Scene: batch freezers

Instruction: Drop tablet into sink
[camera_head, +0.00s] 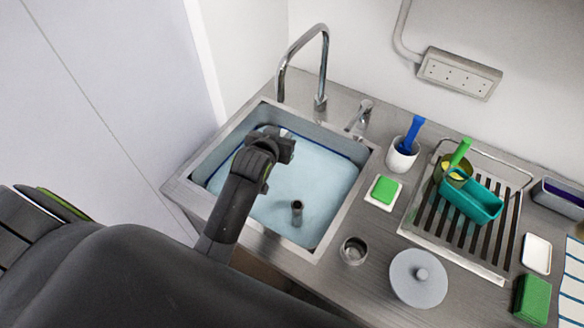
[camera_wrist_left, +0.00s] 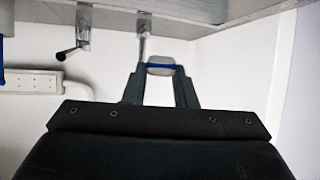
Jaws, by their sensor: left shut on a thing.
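The sink (camera_head: 371,163) is a square steel basin with pale blue water in it and a short upright drain pipe (camera_head: 297,212). My left gripper (camera_head: 284,148) reaches in from the left, over the back part of the sink. In the left wrist view its fingers (camera_wrist_left: 160,70) are shut on a small whitish tablet (camera_wrist_left: 159,70) with a blue band, held at the fingertips. The tablet cannot be made out in the head view, where the gripper hides it. My right gripper is not in view.
A tall faucet (camera_head: 325,65) and a small tap (camera_head: 362,112) stand behind the sink. To its right are a white cup with a blue brush (camera_head: 401,160), a green sponge (camera_head: 385,189), a metal cup (camera_head: 354,250), a grey lid (camera_head: 418,292) and a drying rack (camera_head: 448,258).

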